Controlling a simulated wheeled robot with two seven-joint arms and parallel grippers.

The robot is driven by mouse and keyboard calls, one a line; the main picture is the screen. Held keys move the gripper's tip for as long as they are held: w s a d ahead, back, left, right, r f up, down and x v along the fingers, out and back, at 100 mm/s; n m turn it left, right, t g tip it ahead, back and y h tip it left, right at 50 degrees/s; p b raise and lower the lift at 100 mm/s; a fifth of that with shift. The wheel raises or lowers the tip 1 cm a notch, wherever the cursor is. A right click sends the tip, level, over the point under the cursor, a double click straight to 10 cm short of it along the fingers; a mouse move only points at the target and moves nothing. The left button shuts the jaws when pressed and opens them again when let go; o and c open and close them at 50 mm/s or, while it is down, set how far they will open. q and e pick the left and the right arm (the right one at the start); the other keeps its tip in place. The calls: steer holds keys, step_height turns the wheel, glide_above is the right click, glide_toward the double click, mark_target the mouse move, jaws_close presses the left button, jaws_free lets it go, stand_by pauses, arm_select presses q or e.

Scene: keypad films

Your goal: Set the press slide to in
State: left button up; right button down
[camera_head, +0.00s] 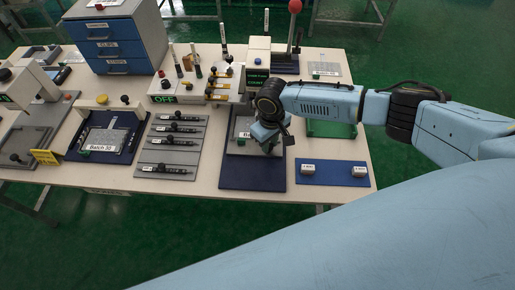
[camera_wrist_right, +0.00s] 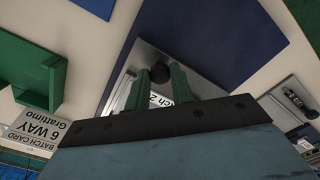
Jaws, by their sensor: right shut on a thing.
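The press slide (camera_head: 234,148) looks like a grey metal plate on a navy base (camera_head: 250,178), partly hidden under my right arm. A label starting "Ba" shows on it, and "ch 2" is readable in the wrist view. My right gripper (camera_head: 268,146) is over the right part of the plate. In the right wrist view its green fingers (camera_wrist_right: 160,82) are shut on a round black knob (camera_wrist_right: 160,72) at the edge of the metal plate (camera_wrist_right: 140,62). My left gripper is not in view.
The press with a red-ball lever (camera_head: 295,6) stands behind my right gripper. A blue mat (camera_head: 332,173) with two small blocks lies at right. A grey rack (camera_head: 172,145) and a "Batch 30" plate (camera_head: 105,140) are at left. A green bracket (camera_wrist_right: 40,72) shows in the wrist view.

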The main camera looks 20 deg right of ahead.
steer(key=shift+w+d, duration=0.1)
steer(key=shift+w, duration=0.1)
steer(key=c, duration=1.2)
jaws_free()
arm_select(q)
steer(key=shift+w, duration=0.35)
arm_select(e)
steer(key=shift+r, duration=0.1)
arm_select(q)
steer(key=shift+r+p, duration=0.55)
arm_select(e)
step_height(320, 180, up, 13)
steer(key=shift+r, duration=0.15)
